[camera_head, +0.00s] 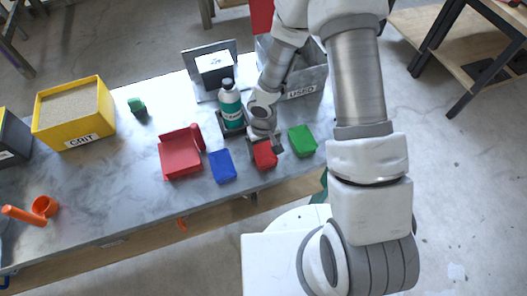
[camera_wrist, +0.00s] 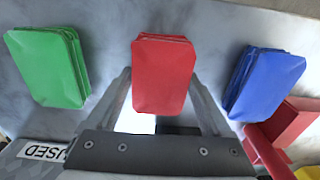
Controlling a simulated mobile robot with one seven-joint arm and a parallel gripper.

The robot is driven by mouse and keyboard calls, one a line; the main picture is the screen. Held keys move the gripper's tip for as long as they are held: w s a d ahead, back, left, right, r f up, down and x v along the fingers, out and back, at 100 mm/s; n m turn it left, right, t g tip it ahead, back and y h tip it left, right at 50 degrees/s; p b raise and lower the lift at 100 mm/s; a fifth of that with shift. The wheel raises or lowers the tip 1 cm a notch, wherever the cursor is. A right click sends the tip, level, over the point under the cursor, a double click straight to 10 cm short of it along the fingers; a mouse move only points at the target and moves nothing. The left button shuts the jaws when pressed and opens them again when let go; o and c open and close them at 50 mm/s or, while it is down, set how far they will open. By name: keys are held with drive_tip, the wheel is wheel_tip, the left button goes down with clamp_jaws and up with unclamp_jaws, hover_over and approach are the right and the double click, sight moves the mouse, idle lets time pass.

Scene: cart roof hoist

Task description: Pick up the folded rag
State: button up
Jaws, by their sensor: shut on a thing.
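Three folded rags lie in a row near the front edge of the table. The red rag (camera_head: 265,155) is in the middle, with the blue rag (camera_head: 222,167) to its left and the green rag (camera_head: 302,140) to its right in the head view. My gripper (camera_head: 268,143) is at the red rag. In the wrist view the red rag (camera_wrist: 163,75) sits between the two fingers of my gripper (camera_wrist: 160,90), which are shut on it. The green rag (camera_wrist: 50,68) and the blue rag (camera_wrist: 265,83) lie apart on either side. I cannot tell whether the red rag is off the table.
A red open holder (camera_head: 180,155) stands left of the blue rag. A teal bottle (camera_head: 230,105) and a grey bin marked USED (camera_head: 302,92) stand behind my gripper.

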sight(263, 151)
wheel_tip(263, 151, up, 10)
drive_tip(key=shift+r+p, duration=0.1)
drive_tip(key=shift+p, duration=0.95)
drive_tip(key=o, duration=0.8)
drive_tip(key=c, duration=0.6)
drive_tip(key=shift+s, duration=0.1)
drive_tip(key=shift+c, duration=0.2)
